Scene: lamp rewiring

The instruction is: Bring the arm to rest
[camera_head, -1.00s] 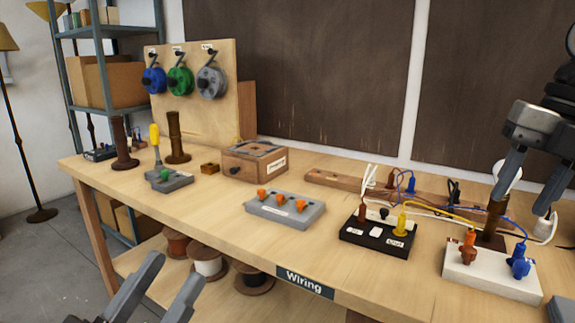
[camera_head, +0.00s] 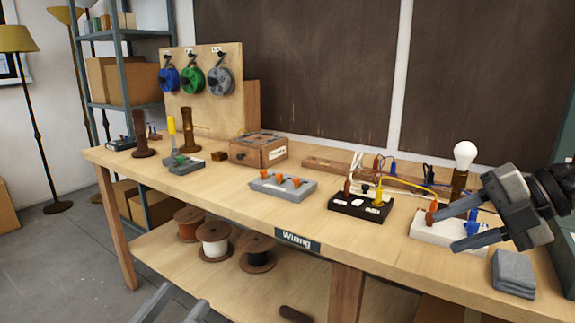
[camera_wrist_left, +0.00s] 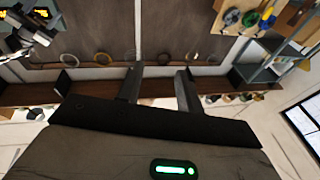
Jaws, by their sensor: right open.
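My right gripper (camera_head: 446,230) is open and empty, pointing left over the right end of the workbench (camera_head: 225,190). In the head view its fingers overlap the white block (camera_head: 425,228) with an orange plug (camera_head: 432,212) and a blue plug (camera_head: 473,225); I cannot tell whether they touch it. My left gripper (camera_head: 186,296) is low at the bottom edge, in front of the bench, and only its fingertips show. In the left wrist view its two fingers (camera_wrist_left: 160,72) stand apart with nothing between them.
A lit-looking white bulb (camera_head: 465,155) stands upright behind the white block. A black switch box (camera_head: 345,207), a grey block with orange knobs (camera_head: 268,188) and a wooden box (camera_head: 250,153) stand on the bench. Grey pads (camera_head: 513,275) lie at the front right. Wire spools (camera_head: 213,250) sit on the lower shelf.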

